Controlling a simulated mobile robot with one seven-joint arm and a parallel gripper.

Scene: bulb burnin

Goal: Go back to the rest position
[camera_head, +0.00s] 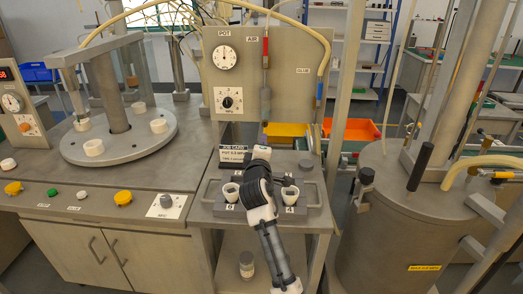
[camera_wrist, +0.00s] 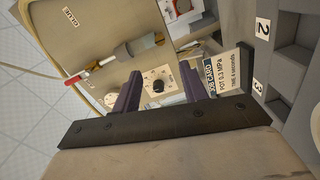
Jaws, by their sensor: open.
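My gripper (camera_head: 262,142) is above the small tray stand in the head view, in front of the upright panel, with my arm reaching up from the bottom. In the wrist view my gripper (camera_wrist: 160,88) has its two purple fingers spread apart. Nothing shows held between them; the panel and its dial (camera_wrist: 157,86) are visible beyond the gap. The job card (camera_head: 232,155) stands left of my gripper in the head view and beside the right finger in the wrist view (camera_wrist: 226,76). My wrist hides part of the tray.
The panel (camera_head: 287,80) carries a gauge and a red-handled AIR line. A round platform (camera_head: 70,150) stands left; a large metal tank (camera_head: 385,225) stands right. A jar (camera_head: 246,264) sits below.

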